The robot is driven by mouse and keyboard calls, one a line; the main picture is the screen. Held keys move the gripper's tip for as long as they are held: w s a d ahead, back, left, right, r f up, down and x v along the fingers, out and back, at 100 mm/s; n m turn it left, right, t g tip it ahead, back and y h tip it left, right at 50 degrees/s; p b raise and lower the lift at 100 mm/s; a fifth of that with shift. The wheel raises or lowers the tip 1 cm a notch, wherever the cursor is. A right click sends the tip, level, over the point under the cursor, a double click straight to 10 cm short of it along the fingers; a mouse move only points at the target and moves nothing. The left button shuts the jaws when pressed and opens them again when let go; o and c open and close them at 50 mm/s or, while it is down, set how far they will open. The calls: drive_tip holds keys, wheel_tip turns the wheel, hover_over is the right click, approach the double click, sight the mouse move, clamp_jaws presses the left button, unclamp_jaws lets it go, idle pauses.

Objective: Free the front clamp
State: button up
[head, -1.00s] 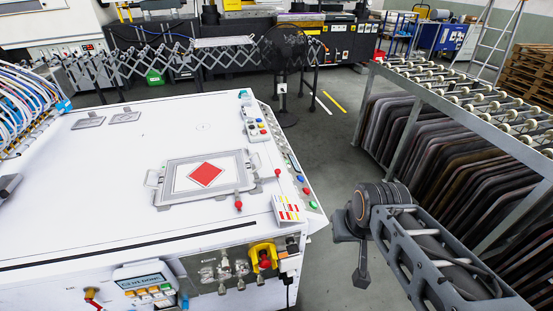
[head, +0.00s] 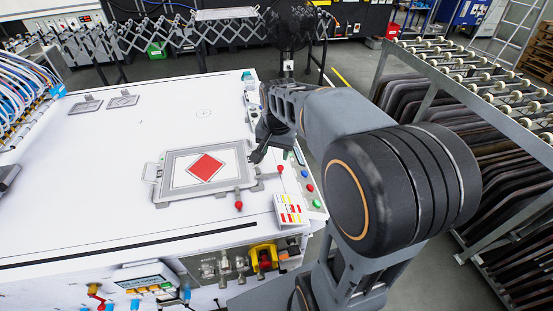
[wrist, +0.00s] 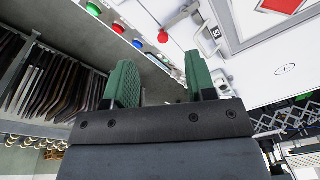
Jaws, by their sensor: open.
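A flat grey frame (head: 166,196) with a red diamond on a white sheet lies on the white machine top. A clamp with a red knob (head: 239,205) stands at its front edge, near the right corner. A second clamp's red knob (head: 280,169) shows at the frame's right side. My gripper (head: 259,152) is over the right edge of the machine top, beside the frame's back right corner and apart from the front clamp. In the wrist view its green fingers (wrist: 160,85) are spread with nothing between them. A red-knobbed clamp arm (wrist: 205,38) shows beyond them.
Coloured buttons (head: 310,188) line the machine's right edge, with a label card (head: 290,209) near the front. Bundled hoses (head: 28,88) stand at the left. A roller rack (head: 470,80) stands at the right.

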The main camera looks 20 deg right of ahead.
sight(280, 166)
drive_tip(key=w+d+f+m+g+p, duration=0.1)
drive_tip(key=w+d+f+m+p, duration=0.1)
drive_tip(key=w+d+m, duration=0.4)
drive_tip(key=shift+n, duration=0.4)
drive_tip(key=f, duration=0.8)
drive_tip(key=a+f+p, duration=0.1)
drive_tip(key=f, duration=0.4)
drive_tip(key=shift+w, duration=0.4)
drive_tip(key=shift+c, duration=0.4)
clamp_jaws()
